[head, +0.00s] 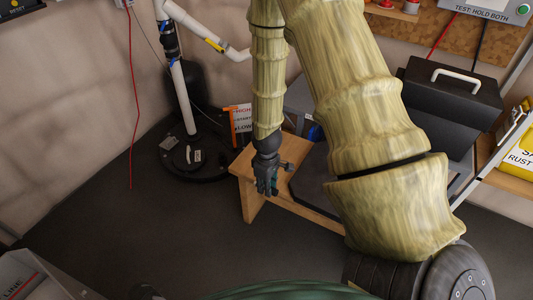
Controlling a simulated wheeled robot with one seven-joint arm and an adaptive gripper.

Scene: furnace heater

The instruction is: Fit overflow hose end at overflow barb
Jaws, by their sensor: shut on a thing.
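My gripper (267,188) hangs with its fingers pointing down, over the left part of a low wooden bench. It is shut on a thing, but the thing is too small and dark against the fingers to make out. I cannot pick out the overflow hose or its end for certain. I cannot pick out the overflow barb either; my own arm covers much of the middle and right of the view.
A black case (440,105) with a pale handle stands at right. A red cord (132,100) hangs at left.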

